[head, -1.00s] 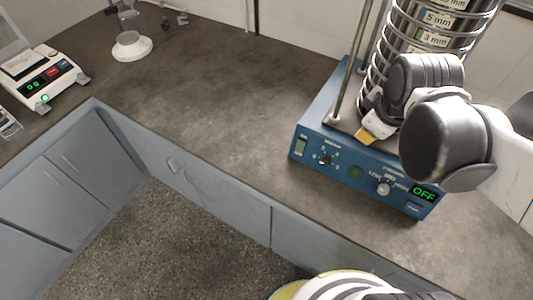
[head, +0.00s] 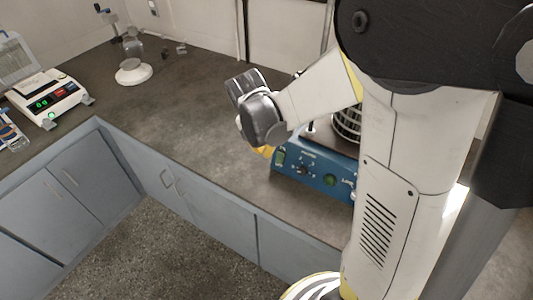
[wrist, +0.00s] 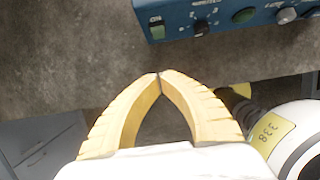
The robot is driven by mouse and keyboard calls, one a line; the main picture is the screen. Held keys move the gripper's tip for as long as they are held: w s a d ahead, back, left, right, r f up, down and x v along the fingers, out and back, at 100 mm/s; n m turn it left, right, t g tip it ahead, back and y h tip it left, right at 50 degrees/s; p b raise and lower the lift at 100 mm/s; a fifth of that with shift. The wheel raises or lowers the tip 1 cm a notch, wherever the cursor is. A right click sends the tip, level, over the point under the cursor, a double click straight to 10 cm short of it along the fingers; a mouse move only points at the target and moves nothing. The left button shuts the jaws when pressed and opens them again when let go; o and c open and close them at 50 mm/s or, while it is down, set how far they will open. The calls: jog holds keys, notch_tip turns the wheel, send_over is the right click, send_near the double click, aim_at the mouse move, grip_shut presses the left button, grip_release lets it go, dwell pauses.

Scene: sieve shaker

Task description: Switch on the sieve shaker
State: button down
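The sieve shaker's blue base (head: 313,177) stands on the counter at the right of the head view, its right part and most of its sieve stack (head: 347,122) hidden behind my arm. A green rocker switch (head: 281,157) is at the left end of its front panel; it also shows in the wrist view (wrist: 157,31). A dark knob (wrist: 199,27) and a round green button (wrist: 243,16) sit to its right. My gripper (wrist: 160,74) is shut and empty, its yellow fingertips touching. It is in front of the panel near the rocker switch, apart from it. The panel's display is hidden.
A white balance (head: 47,98) stands at the far left of the counter. A flask stand with a round white base (head: 133,73) is at the back. The counter (head: 190,120) left of the shaker is clear. Grey cabinets (head: 190,200) lie below the front edge.

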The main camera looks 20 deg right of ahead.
aim_at(280, 158)
jog(key=b+x, duration=0.4)
jog(key=x, duration=0.6)
jog(key=shift+f, duration=0.1)
jog(key=w+d, duration=0.1)
jog(key=d+b, duration=0.1)
jog(key=shift+w+d, duration=0.6)
jog(key=shift+d, duration=0.05)
